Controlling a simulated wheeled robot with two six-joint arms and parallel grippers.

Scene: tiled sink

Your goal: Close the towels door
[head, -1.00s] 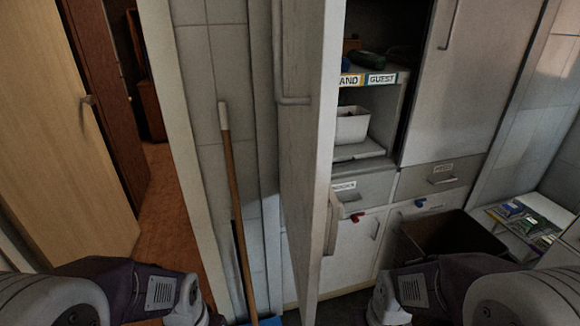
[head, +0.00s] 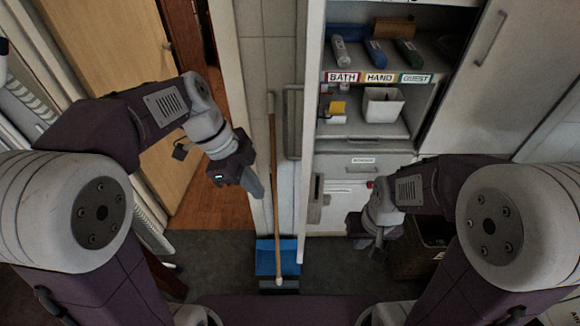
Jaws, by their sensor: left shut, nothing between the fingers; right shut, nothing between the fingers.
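The towels door (head: 312,110) stands open, seen nearly edge-on as a tall pale panel left of the shelves. A long grey handle (head: 292,122) shows at its left side. The open cabinet behind it has shelves labelled BATH, HAND and GUEST (head: 378,77). My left gripper (head: 256,188) is shut and empty, left of the door and apart from it, in front of the tiled wall. My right gripper (head: 372,246) is shut and empty, right of the door, low in front of the drawers and lower cupboard.
A broom (head: 274,190) leans on the wall left of the door, with a blue dustpan (head: 277,258) at its foot. A dark bin (head: 418,250) stands behind my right arm. A closed cabinet door (head: 480,80) is at right. A wooden door (head: 110,45) and doorway are at left.

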